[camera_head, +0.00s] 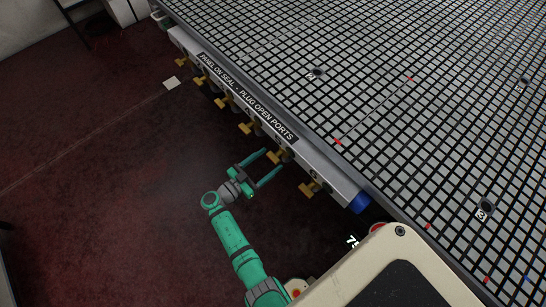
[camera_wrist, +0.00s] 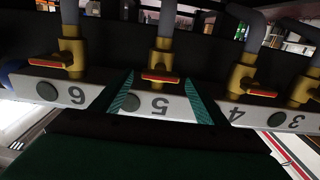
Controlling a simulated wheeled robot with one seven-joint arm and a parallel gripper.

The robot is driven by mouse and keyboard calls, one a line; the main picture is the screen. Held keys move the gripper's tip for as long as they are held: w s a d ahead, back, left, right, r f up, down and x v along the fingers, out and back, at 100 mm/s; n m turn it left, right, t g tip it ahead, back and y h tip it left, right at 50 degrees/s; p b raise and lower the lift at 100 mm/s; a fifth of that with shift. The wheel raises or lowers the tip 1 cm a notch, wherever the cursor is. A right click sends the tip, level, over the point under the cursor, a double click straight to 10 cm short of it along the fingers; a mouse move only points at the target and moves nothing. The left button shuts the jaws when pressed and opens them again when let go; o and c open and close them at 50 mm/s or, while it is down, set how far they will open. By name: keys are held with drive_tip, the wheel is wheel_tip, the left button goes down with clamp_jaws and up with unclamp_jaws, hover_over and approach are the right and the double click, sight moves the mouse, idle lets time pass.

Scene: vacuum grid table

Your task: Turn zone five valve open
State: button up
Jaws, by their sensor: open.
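The zone five valve (camera_wrist: 163,58) is a brass body with a red-orange lever, above a white plate marked 5 (camera_wrist: 160,106), in the middle of the wrist view. Its lever (camera_wrist: 160,77) lies crosswise. In the head view the same brass valve (camera_head: 278,156) is second from the near end of the row. My gripper (camera_head: 273,161) is open, its teal fingers pointing at this valve. In the wrist view my gripper (camera_wrist: 160,102) has one finger on each side of the plate's 5. No grip on the lever shows; whether the fingers touch anything cannot be told.
The zone six valve (camera_wrist: 72,55) and zone four valve (camera_wrist: 243,78) stand close on either side. The gridded table (camera_head: 400,110) with its labelled side rail (camera_head: 245,105) is above the valve row. Open dark red floor (camera_head: 110,170) lies to the left.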

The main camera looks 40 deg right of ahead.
sight(271, 159)
drive_tip(key=shift+w+d, duration=0.1)
drive_tip(key=shift+d, duration=1.45)
drive_tip(key=c, duration=1.1)
drive_tip(key=shift+o, duration=0.2)
